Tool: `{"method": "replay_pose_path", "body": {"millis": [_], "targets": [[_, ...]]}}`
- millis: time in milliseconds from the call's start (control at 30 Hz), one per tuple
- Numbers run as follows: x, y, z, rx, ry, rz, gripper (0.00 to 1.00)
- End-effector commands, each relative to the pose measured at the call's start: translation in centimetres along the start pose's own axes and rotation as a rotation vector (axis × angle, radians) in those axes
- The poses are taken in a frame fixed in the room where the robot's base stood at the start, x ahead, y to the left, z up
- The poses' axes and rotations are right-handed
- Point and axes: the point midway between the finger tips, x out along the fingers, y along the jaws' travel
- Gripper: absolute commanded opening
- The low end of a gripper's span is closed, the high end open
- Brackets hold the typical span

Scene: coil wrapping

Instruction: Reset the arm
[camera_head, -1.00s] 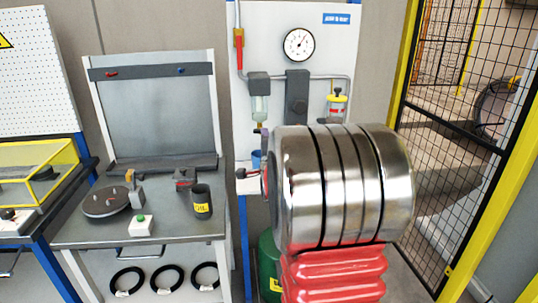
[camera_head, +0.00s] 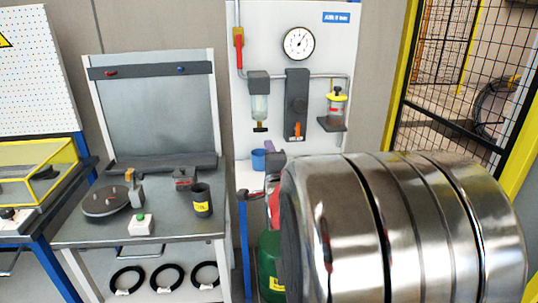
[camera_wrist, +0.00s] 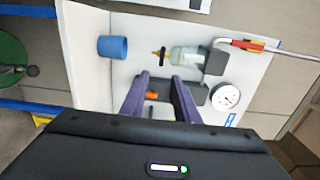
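My gripper (camera_wrist: 160,79) shows in the wrist view with two purple fingers apart and nothing between them that I can see held. It points towards the white panel (camera_wrist: 85,15), with a dark block and an orange part behind the fingers.
The panel carries a gauge (camera_head: 299,43), a clear bowl (camera_head: 260,107) and a yellow-topped jar (camera_head: 337,105). A blue cup (camera_head: 258,160) stands low on it. A grey workbench (camera_head: 110,232) is at left, a mesh fence (camera_head: 450,110) at right.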

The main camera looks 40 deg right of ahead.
Motion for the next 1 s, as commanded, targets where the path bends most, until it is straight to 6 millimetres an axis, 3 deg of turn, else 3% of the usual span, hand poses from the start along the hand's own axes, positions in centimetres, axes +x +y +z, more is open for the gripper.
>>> {"method": "replay_pose_path", "body": {"millis": [467,633,833,1000], "targets": [[0.0,0.0,0.0,-0.006,0.000,0.000,0.28],[0.0,0.8,-0.1,-0.087,0.001,0.031,0.28],[-0.8,5.9,-0.4,-0.322,-0.022,0.231,0.28],[-3.1,10.3,-0.4,-0.542,-0.095,0.427,0.28]]}}
